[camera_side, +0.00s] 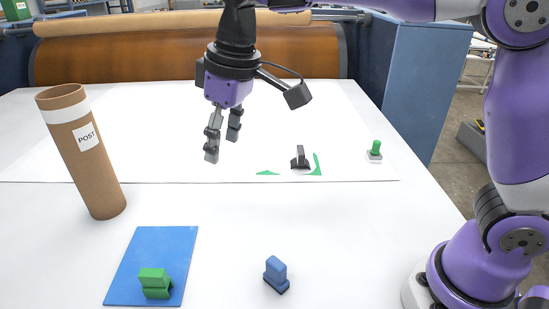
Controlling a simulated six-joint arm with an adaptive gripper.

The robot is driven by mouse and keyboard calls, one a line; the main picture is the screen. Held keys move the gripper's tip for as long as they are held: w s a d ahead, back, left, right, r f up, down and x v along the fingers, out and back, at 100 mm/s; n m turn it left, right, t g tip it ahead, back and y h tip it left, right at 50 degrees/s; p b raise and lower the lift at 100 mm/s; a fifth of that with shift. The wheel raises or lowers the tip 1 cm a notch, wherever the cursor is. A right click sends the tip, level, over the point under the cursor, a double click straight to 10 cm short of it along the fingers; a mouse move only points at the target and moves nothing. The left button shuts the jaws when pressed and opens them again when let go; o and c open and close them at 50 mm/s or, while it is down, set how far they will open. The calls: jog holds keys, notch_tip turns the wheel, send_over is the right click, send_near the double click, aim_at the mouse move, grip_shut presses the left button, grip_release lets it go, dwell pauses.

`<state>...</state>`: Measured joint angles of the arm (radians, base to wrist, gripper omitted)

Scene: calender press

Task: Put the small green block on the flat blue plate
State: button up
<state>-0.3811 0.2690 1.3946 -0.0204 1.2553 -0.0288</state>
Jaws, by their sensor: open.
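The green block (155,281) sits on the flat blue plate (160,245), near its front edge. It looks like a narrower part on top of a wider base. My gripper (223,143) is open and empty, pointing down above the white table, well behind the plate and clear of the block. Its two fingers are apart with nothing between them.
A tilted brown cardboard tube (93,165) labelled POST stands at left. A blue block (276,274) is right of the plate. Further back are a black block (300,158) between green corner marks and a green-topped grey piece (375,150). The middle table is free.

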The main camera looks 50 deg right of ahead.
jog(key=s+d+f+m+t, duration=0.1)
jog(key=s+d+m, duration=0.1)
jog(key=s+d, duration=0.5)
jog(key=s+d+f+m+t+h, duration=0.1)
jog(key=s+d+f+m+t, duration=0.1)
jog(key=s+d, duration=0.5)
jog(key=shift+s+d+f+m, duration=0.15)
jog(key=shift+s+m, duration=0.25)
jog(key=shift+m, duration=0.1)
